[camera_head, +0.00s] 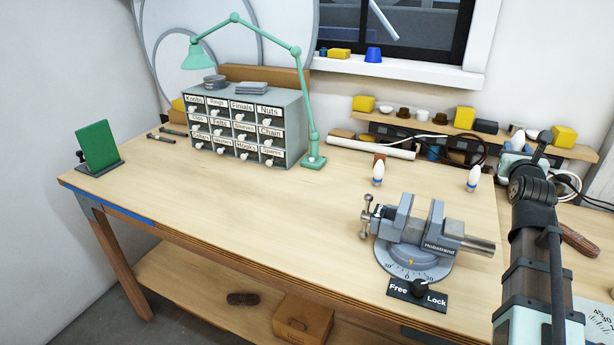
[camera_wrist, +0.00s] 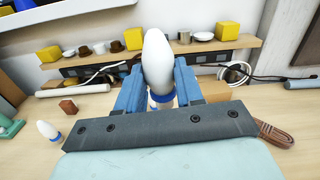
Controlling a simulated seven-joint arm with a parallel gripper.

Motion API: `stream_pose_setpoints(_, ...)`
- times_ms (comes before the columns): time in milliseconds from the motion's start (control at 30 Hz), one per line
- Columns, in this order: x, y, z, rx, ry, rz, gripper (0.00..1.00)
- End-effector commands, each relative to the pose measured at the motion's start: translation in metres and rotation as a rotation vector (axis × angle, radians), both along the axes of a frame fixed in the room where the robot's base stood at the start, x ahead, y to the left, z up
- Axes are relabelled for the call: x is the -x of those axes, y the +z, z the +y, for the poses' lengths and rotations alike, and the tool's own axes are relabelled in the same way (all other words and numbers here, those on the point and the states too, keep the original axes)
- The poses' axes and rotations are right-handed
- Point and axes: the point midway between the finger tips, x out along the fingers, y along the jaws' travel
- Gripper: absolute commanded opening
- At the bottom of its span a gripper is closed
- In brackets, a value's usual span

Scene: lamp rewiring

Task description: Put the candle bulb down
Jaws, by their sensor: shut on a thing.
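My gripper (camera_wrist: 159,80) is shut on a white candle bulb (camera_wrist: 157,54) with its rounded tip up, between two blue jaws in the wrist view. A blue band shows low between the jaws; the bulb's lower end is partly hidden, and I cannot tell its height over the table. In the head view the held bulb (camera_head: 518,141) shows at the right, beside my dark wrist. Two similar bulbs stand upright on the table, one behind the vise (camera_head: 378,172) and one farther right (camera_head: 473,177). A standing bulb also shows at left in the wrist view (camera_wrist: 46,129).
The grey vise (camera_head: 418,235) stands on a round dial base, with a Free/Lock plate (camera_head: 418,294) in front. A labelled drawer cabinet (camera_head: 246,126) and green lamp (camera_head: 313,150) stand at the back. A loaded shelf (camera_head: 480,132) runs behind the bulbs. The table's left middle is clear.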

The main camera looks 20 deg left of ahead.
Motion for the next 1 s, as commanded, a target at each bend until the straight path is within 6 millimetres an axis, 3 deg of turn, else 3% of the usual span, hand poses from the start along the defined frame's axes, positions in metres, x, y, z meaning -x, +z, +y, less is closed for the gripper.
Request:
stream_pose_setpoints(133, -0.001, 0.019, 0.000, 0.000, 0.001, -0.002, 0.07)
stream_pose_setpoints(467, -0.022, 0.015, 0.083, -0.001, 0.136, 0.016, 0.07)
stream_pose_setpoints(733, -0.034, 0.014, 0.196, 0.000, 0.312, 0.029, 0.07)
stream_pose_setpoints(1000, -0.029, 0.013, 0.315, 0.000, 0.494, 0.033, 0.07)
